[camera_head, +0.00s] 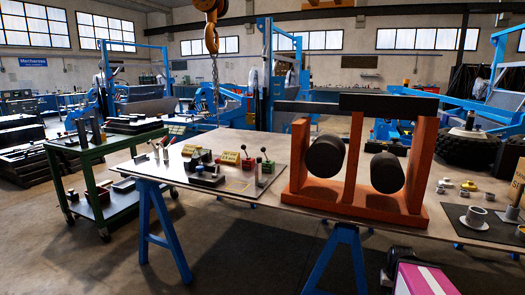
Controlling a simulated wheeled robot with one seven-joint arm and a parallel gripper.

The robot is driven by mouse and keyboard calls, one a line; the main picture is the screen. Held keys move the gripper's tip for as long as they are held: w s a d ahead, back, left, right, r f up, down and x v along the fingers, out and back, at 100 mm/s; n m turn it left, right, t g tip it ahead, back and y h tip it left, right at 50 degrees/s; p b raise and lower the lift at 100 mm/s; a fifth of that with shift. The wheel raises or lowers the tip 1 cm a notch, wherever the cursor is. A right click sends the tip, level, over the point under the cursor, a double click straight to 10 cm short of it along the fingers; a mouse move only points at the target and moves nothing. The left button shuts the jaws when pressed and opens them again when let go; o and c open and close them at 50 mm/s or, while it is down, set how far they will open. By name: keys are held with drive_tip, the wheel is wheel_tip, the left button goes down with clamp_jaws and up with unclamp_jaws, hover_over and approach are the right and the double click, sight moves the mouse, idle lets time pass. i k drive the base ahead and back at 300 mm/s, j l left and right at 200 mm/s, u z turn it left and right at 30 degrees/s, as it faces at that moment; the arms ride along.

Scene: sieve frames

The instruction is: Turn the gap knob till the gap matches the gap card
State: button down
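An orange upright frame (356,160) stands on the workbench right of the middle. It holds two dark cylinders, a left one (325,156) and a right one (387,172), with an upright between them and a dark bar (388,104) across the top. I cannot make out a gap knob for certain. Small controls with ball-topped levers (262,162) stand on the bench left of the frame, beside small yellow plates (230,158). Which card, if any, is the gap card is too small to tell. My gripper is not in view.
The workbench top (270,205) has bare room at the front, on blue trestles (158,230). Small metal parts (476,215) lie on a dark mat at right. A green cart (103,190) stands left. A crane hook (211,38) hangs above. A pink-and-white box (428,279) is at the bottom.

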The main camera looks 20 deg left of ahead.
sight(199, 170)
drive_tip(key=j+z, duration=0.2)
drive_tip(key=z, duration=0.25)
drive_tip(key=j+z, duration=0.2)
drive_tip(key=z, duration=0.3)
drive_tip(key=j+z, duration=0.25)
drive_tip(key=z, duration=0.2)
drive_tip(key=j+z, duration=0.2)
drive_tip(key=z, duration=0.25)
drive_tip(key=k+j+z, duration=0.6)
drive_tip(key=k+j, duration=0.15)
drive_tip(key=k+j+z, duration=0.3)
drive_tip(key=k+z, duration=0.35)
drive_tip(key=k, duration=0.2)
drive_tip(key=k+u, duration=0.2)
drive_tip(key=k, duration=0.25)
drive_tip(key=k+j+u, duration=0.2)
drive_tip(key=k, duration=0.2)
drive_tip(key=k+u, duration=0.2)
drive_tip(key=k, duration=0.2)
drive_tip(key=k+u, duration=0.3)
drive_tip(key=u, duration=0.2)
drive_tip(key=k+u, duration=0.3)
drive_tip(key=u, duration=0.15)
drive_tip(key=k+j+u, duration=0.2)
drive_tip(key=u, duration=0.3)
drive_tip(key=k+j+u, duration=0.25)
drive_tip(key=u, duration=0.2)
